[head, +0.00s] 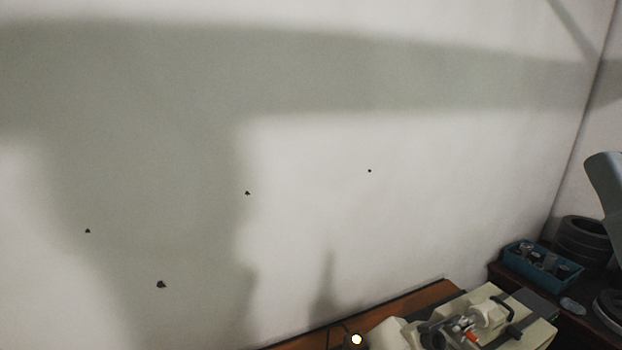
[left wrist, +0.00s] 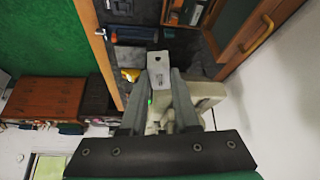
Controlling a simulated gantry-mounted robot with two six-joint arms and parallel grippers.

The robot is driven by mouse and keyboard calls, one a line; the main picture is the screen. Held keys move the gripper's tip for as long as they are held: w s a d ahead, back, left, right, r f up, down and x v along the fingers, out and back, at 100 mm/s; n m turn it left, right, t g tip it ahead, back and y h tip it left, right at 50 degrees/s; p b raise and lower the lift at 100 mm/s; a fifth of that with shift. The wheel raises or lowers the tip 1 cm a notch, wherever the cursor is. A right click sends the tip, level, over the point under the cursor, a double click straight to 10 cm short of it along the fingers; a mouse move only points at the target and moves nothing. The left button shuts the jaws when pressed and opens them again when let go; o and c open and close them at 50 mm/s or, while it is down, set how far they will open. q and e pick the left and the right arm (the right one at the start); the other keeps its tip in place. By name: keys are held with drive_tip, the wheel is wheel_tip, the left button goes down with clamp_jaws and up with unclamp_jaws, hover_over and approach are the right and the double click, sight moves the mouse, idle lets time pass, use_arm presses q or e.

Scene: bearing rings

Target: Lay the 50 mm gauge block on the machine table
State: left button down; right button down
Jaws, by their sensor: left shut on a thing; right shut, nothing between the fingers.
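In the left wrist view my left gripper (left wrist: 159,88) is shut on a pale grey block, the gauge block (left wrist: 158,66), with small dark marks on its face. The block is held up between the fingertips, with the cream machine (left wrist: 203,93) partly hidden behind. In the head view the cream machine (head: 497,313) is at the bottom right, cut by the lower edge. I cannot make out its table surface. A grey part of my right gripper or arm (head: 604,182) shows at the right edge; its fingertips are not clear. My left gripper is not clear in the head view.
A teal box (head: 541,268) with several small parts stands behind the machine on a dark bench. Dark rings (head: 581,240) are stacked beside it. A wooden bench edge (head: 388,312) runs along the pale wall. The left wrist view also shows a wooden cabinet (left wrist: 50,105).

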use_arm(q)
drive_tip(key=shift+d+f+m, duration=0.1)
drive_tip(key=shift+f+m, duration=0.15)
drive_tip(key=shift+m, duration=0.35)
wheel_tip(320, 180, down, 20)
drive_tip(key=w+a+m+g+b, duration=0.1)
drive_tip(key=w+a+b, duration=0.1)
drive_tip(key=b, duration=1.6)
drive_tip(key=shift+m+h, duration=0.3)
drive_tip(key=shift+h, duration=0.1)
drive_tip(key=shift+a, duration=0.1)
